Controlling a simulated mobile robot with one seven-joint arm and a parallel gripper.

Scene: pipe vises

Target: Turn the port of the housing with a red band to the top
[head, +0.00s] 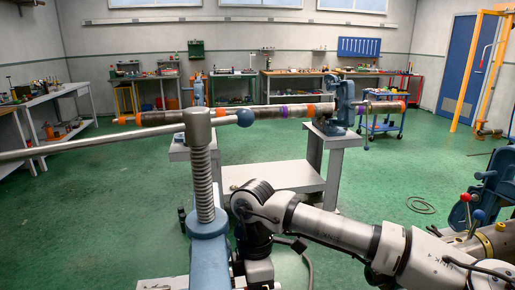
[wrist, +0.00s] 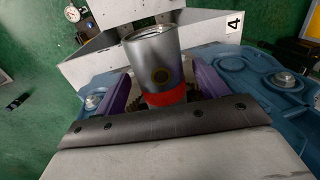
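In the wrist view a grey metal housing (wrist: 150,52) with an open end has a red band (wrist: 166,98) around it. The housing sits in a blue vise (wrist: 258,84), with dark toothed parts beside the band. My gripper (wrist: 161,72) has two purple fingers, one on each side of the housing. A gap shows on both sides, so it looks open. A dark bolted bar and pale body in front hide the lower housing. In the head view my gripper is hidden.
A white panel marked 4 (wrist: 233,22) and a dial gauge (wrist: 82,14) lie beyond the housing. In the head view, a blue post with a screw (head: 203,170) and long handle stands close in front. A long banded pipe (head: 262,112) crosses behind it.

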